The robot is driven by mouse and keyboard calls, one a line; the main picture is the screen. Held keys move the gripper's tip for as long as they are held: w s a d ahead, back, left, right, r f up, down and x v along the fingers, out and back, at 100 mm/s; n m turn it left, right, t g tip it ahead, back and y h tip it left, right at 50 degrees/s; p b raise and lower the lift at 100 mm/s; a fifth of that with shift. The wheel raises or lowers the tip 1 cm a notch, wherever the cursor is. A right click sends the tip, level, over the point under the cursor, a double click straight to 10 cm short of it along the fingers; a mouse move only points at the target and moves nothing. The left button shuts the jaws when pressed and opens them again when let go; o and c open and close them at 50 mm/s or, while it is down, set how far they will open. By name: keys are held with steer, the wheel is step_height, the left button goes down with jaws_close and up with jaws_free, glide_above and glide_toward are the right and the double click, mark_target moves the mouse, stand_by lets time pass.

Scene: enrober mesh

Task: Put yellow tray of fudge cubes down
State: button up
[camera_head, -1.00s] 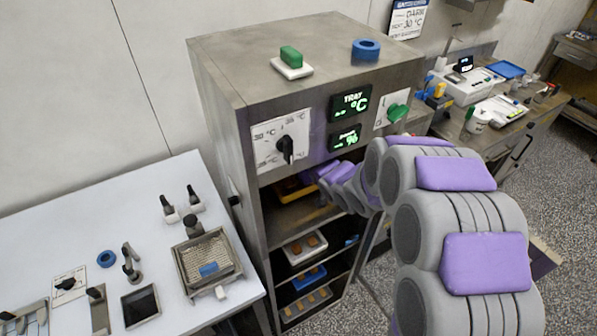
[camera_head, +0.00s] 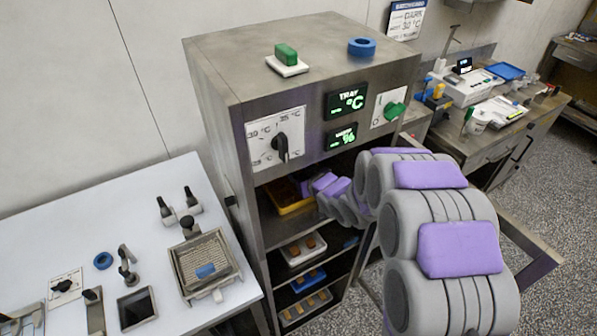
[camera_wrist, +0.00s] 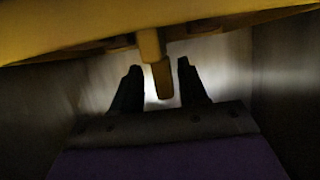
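The yellow tray (camera_head: 293,207) is inside the upper compartment of the steel cabinet, left of my arm's end; its contents are dark and hard to make out. It also fills the top of the wrist view (camera_wrist: 60,32), with a yellow handle (camera_wrist: 161,80) hanging from its near side. My gripper (camera_wrist: 160,68) has its two dark fingers apart, one on each side of the handle, with light showing in the gaps. In the head view my gripper is hidden in the shadowed compartment. I cannot tell whether the tray rests fully on its shelf.
The steel cabinet (camera_head: 240,130) has its door (camera_head: 535,262) open on the right. Lower shelves hold a white tray (camera_head: 303,250), a blue tray (camera_head: 308,281) and another tray (camera_head: 306,308). A white table (camera_head: 60,215) with tools stands at left. Cabinet walls are close around my gripper.

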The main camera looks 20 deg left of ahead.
steer(key=shift+o, duration=0.2)
steer(key=p+v, duration=0.1)
steer(key=v, duration=1)
steer(key=shift+s+d, duration=0.2)
steer(key=shift+s, duration=0.15)
steer(key=shift+r, duration=0.1)
